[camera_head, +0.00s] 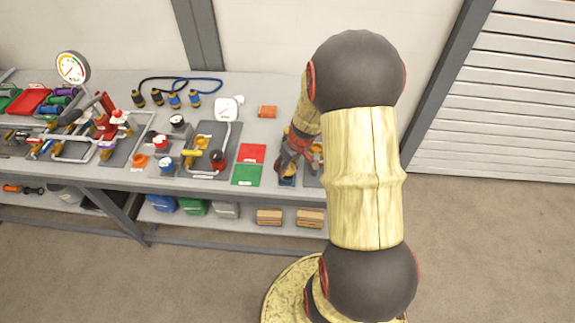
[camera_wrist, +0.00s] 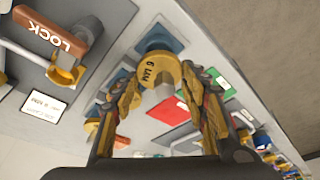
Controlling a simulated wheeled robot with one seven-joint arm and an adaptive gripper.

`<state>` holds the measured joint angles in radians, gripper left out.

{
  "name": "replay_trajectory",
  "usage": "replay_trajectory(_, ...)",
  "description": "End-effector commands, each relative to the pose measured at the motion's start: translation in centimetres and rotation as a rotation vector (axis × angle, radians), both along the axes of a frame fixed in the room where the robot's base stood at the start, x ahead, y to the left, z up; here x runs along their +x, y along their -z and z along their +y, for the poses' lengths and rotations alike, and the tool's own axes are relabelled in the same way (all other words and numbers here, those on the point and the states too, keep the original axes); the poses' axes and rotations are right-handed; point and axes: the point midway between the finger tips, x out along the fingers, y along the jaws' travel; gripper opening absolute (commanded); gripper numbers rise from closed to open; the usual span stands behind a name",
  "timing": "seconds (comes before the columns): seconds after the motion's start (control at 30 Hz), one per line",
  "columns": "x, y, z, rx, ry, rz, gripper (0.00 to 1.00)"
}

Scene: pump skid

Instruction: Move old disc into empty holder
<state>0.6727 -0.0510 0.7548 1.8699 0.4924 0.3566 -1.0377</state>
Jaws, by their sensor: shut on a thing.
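The old disc appears to be the round yellow disc with dark lettering (camera_wrist: 160,70) in the wrist view. My gripper (camera_wrist: 163,84) is shut on it, one finger on each side. Just beyond the disc is a blue pad (camera_wrist: 157,36) with a dark rounded part on it, which may be a holder. The disc partly covers this part, so I cannot tell whether they touch. In the head view my gripper (camera_head: 297,150) is low over the right end of the bench, partly hidden by my arm. The disc is not clear there.
Green (camera_head: 247,175) and red (camera_head: 252,153) pads lie left of my gripper. A gauge (camera_head: 72,67), valves and pipes crowd the left. Open floor (camera_head: 480,250) lies right.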

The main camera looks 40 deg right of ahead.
Motion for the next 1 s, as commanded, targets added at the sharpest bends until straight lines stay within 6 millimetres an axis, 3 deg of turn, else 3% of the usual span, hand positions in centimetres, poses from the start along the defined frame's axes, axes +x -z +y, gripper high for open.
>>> replay_trajectory(1.0, 0.02, 0.82, -0.03, -0.001, -0.001, 0.0, 0.14)
